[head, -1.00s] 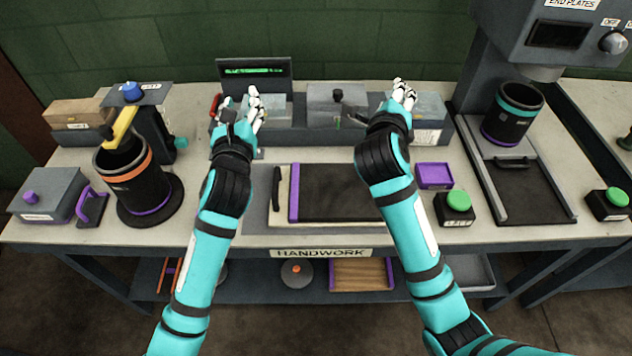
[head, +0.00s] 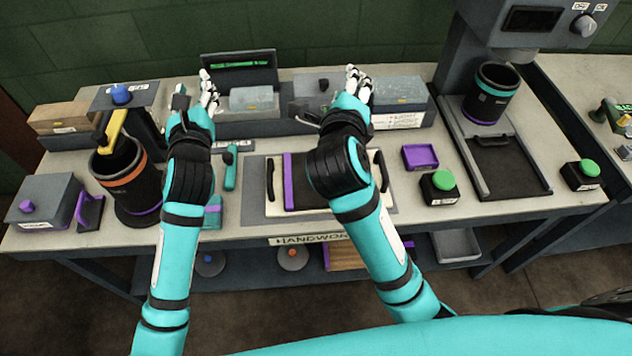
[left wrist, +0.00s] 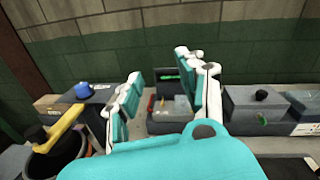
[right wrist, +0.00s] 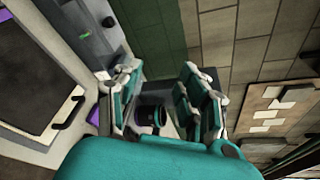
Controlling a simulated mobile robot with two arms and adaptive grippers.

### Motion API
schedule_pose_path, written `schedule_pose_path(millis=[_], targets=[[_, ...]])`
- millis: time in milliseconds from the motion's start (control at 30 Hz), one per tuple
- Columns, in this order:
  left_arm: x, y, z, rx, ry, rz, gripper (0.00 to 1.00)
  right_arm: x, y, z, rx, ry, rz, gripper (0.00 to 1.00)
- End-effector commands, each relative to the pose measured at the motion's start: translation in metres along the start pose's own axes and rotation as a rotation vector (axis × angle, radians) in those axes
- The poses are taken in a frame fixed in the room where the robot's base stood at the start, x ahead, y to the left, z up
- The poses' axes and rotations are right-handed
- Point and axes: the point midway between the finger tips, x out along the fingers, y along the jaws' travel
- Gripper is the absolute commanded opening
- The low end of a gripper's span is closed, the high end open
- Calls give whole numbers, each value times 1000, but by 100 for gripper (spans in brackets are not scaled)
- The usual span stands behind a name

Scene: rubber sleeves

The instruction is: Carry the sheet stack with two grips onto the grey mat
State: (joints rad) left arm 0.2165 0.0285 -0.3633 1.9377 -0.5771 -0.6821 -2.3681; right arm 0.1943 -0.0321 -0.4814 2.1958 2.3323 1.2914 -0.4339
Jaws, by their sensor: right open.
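A dark flat slab (head: 307,165) with a purple strip lies on a cream board with black handles (head: 270,182); whether it is the sheet stack, I cannot tell. A grey mat (head: 392,206) shows around the board's edge. My left gripper (head: 194,92) is raised at the back left of the bench, left of the board. In the left wrist view its fingers (left wrist: 162,88) are apart and empty. My right gripper (head: 352,88) is raised beyond the board, its forearm covering part of the slab. In the right wrist view its fingers (right wrist: 160,88) are apart and empty.
Grey boxes with pale blocks (head: 250,98) line the bench's back. A black canister with an orange band (head: 122,175) stands at left. A purple tray (head: 420,157) and green button (head: 443,180) are to the right, before a press with a canister (head: 491,92).

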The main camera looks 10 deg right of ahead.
Motion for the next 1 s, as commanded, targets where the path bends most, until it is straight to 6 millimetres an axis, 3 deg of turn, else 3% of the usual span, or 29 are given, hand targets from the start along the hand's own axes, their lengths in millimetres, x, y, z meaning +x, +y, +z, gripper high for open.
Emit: schedule_pose_path(millis=[100,300,867,1000], targets=[[0,0,0,0,0,0,40,-19,0,-1,1,1,0,41],[0,0,0,0,0,0,40,-34,-1,-3,1,4,-2,41],[0,1,-1,-6,3,2,40,-35,-2,-3,0,2,-8,41],[-9,12,-16,-124,50,31,40,-36,-25,-4,-18,-37,-129,41]])
